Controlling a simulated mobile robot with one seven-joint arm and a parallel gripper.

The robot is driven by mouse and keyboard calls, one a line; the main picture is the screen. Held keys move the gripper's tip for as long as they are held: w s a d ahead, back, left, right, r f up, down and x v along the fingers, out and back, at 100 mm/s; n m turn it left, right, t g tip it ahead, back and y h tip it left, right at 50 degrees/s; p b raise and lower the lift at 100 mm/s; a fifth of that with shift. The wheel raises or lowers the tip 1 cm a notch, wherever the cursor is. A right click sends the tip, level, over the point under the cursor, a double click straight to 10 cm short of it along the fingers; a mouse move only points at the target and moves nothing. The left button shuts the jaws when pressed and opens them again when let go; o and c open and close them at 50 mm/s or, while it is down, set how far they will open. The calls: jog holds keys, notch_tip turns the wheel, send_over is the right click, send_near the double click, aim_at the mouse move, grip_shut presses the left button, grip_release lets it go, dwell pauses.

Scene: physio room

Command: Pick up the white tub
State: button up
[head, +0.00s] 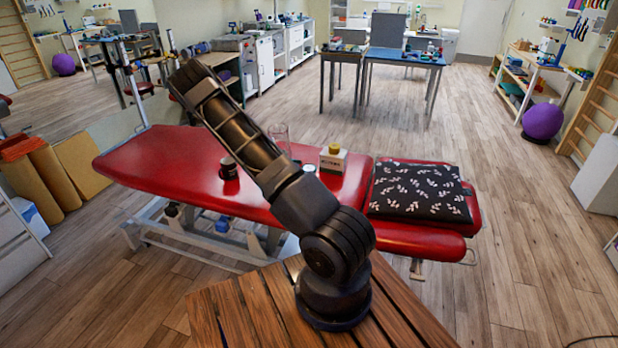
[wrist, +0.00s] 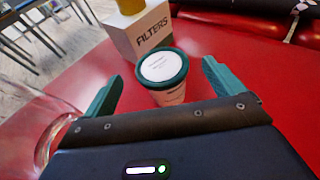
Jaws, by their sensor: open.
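The white tub (wrist: 163,72) stands upright on the red couch top (wrist: 230,60) in the wrist view. It has a round white lid label with a dark green rim, and its pale body looks pinkish. My gripper (wrist: 161,74) is open, with one green finger to the left of the tub and one to the right. The fingers look apart from it, with nothing held. The tub's lower part is partly hidden by the gripper body.
A white box marked FILTERS (wrist: 140,30) stands just behind the tub, with a yellow-topped item (head: 334,149) on it. A clear glass (wrist: 60,135) is close to the left finger. A dark mug (head: 229,168) stands farther left, and a patterned black cushion (head: 418,192) lies right.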

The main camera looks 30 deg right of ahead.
aim_at(309, 167)
jog(key=x, duration=0.4)
jog(key=shift+d, duration=0.15)
jog(key=c, duration=1.2)
jog(key=shift+c, duration=0.2)
